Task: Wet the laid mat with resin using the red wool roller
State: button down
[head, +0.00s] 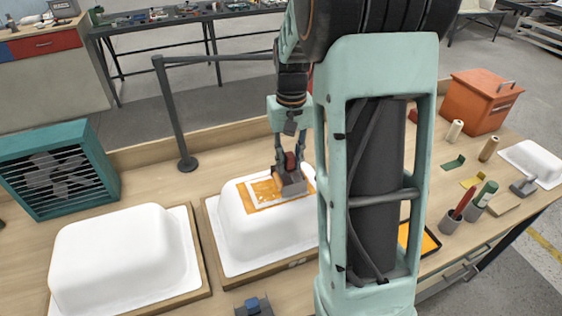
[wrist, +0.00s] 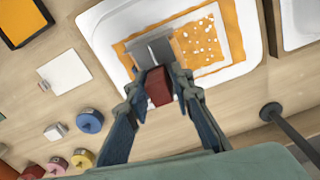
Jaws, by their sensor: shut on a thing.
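My gripper (head: 289,158) is shut on the red handle of the red wool roller (wrist: 158,87). The roller's grey head (head: 291,186) is over the left part of the laid mat in the wrist view; I cannot tell whether it touches. The laid mat (wrist: 208,70) lies on top of the middle white bathtub shell (head: 240,240). It is partly orange with resin and partly white, with many white specks at its far end. Orange also shows around the mat's edge. The black-rimmed resin tray (wrist: 46,16) holds orange resin; my arm partly hides it in the head view.
Another white shell (head: 115,250) stands left, with a teal fan (head: 58,170) behind it. A dark post (head: 178,120) stands behind the shells. An orange box (head: 480,100) and cups with tools (head: 451,222) are at right. Blue (wrist: 90,121) and yellow (wrist: 82,157) round items lie near the tray.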

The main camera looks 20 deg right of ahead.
jog(key=shift+s+d+f, duration=0.15)
jog(key=shift+d, duration=0.1)
jog(key=r+p, duration=0.4)
jog(key=r, duration=0.1)
jog(key=shift+w, duration=0.2)
jog(key=shift+r+p, duration=0.4)
jog(key=shift+r, duration=0.2)
jog(key=shift+a, duration=0.1)
